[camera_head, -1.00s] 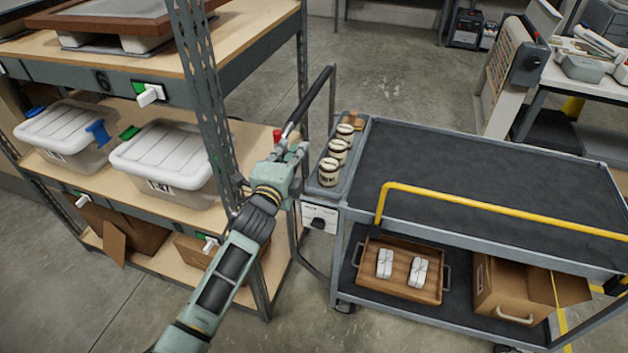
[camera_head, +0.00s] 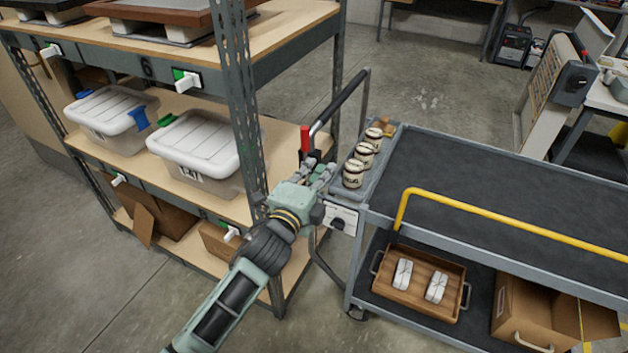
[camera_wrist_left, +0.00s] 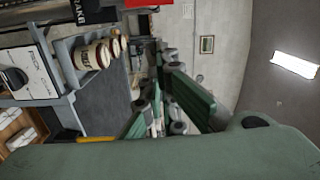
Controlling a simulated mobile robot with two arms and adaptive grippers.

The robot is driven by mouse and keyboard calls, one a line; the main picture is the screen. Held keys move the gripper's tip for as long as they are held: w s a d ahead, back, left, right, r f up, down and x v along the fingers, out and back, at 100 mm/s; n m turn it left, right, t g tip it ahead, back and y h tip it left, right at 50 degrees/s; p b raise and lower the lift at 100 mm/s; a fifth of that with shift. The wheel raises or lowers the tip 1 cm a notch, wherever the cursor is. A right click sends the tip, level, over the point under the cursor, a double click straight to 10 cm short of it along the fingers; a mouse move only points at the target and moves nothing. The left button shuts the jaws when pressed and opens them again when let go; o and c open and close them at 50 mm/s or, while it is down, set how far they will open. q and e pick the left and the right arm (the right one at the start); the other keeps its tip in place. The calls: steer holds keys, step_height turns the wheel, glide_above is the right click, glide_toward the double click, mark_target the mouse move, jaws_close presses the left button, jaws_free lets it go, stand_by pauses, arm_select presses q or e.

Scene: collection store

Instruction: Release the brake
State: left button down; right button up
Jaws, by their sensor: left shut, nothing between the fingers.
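The cart (camera_head: 470,185) has a black push handle (camera_head: 340,102) at its left end. A red upright grip (camera_head: 304,139), which looks like the brake lever, stands beside the handle, near the shelf. A bit of red also shows at the top edge of the left wrist view (camera_wrist_left: 149,3), beside a black label (camera_wrist_left: 95,11) with partly readable lettering. My left gripper (camera_head: 325,170) is shut and empty, just below and right of the red grip in the head view. It appears apart from the grip. The lever's lower part is hidden behind my gripper. My right gripper is out of view.
Several labelled jars (camera_head: 353,173) stand in the cart's end tray, close right of my gripper. A metal shelf post (camera_head: 240,110) and lidded bins (camera_head: 195,143) are on the left. A yellow rail (camera_head: 500,225) crosses the cart's front. The cart top is clear.

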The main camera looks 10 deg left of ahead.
arm_select(q)
steer(key=v, duration=0.3)
steer(key=shift+d, duration=0.1)
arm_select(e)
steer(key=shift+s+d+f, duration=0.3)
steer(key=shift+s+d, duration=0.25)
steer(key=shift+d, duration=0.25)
